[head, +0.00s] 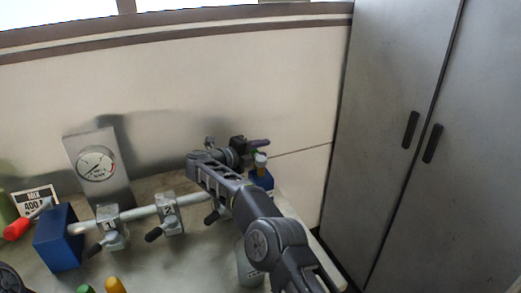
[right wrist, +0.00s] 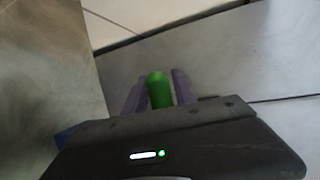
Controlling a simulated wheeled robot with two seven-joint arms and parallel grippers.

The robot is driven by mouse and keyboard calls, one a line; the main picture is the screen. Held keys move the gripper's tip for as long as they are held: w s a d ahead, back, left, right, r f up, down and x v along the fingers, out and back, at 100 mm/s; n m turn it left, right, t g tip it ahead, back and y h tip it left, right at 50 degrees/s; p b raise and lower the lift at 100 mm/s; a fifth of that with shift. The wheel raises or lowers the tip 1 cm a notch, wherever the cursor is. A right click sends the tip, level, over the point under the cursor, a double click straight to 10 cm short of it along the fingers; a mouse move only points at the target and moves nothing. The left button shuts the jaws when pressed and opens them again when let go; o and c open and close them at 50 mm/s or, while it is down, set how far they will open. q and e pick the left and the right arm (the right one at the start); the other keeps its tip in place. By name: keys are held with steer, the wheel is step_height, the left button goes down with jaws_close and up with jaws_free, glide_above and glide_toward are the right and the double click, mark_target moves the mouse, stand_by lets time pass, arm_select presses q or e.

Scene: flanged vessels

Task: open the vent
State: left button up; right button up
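The right arm reaches across the bench to the far right end of the pipe. My right gripper (head: 259,143) is there, beside a blue block (head: 262,180) with a tan-topped fitting (head: 261,160). In the right wrist view the two purple fingers of my right gripper (right wrist: 160,88) lie close against both sides of a green rounded handle (right wrist: 159,89). The handle's base is hidden behind the gripper body. No vent label is readable. My left gripper is not in view; a dark round part at the lower left corner may be my left arm.
The pipe carries clamps marked 1 (head: 112,228) and 2 (head: 170,214). A gauge (head: 97,164) stands behind it. At left are a blue block (head: 58,238), a red handle (head: 17,229) and a sign (head: 36,200). A grey cabinet (head: 400,150) stands at right.

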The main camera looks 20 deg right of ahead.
steer(key=shift+o, duration=1.2)
steer(key=shift+r, duration=0.1)
steer(key=v, duration=0.8)
steer(key=shift+b, duration=0.45)
